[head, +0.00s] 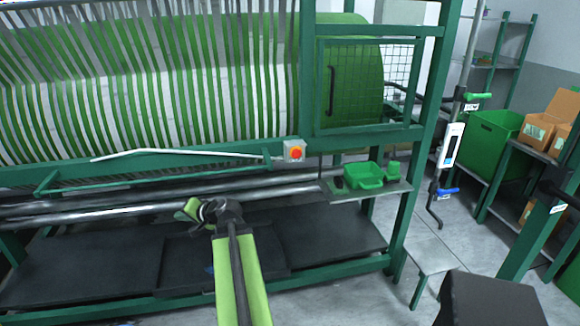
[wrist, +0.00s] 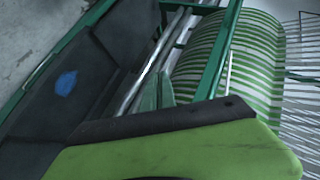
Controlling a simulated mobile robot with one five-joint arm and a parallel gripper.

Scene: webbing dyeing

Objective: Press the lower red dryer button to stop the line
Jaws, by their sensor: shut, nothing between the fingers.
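One red button (head: 295,153) sits on a small pale box on the green beam of the drum machine, at the middle of the head view. No second red button can be made out. My gripper (head: 189,209) is shut and empty. In the head view it is left of the button and lower in the picture, apart from it, in front of the metal rollers. In the wrist view the tapered green fingertips (wrist: 156,92) show close together in front of the machine. The button cannot be made out in the wrist view.
A long pale bar (head: 170,152) runs along the beam left of the button. A small shelf (head: 395,189) holds a green tray (head: 364,176) and a cup. A pipe with green and blue handles stands at right. Black trays (head: 330,240) lie below the rollers.

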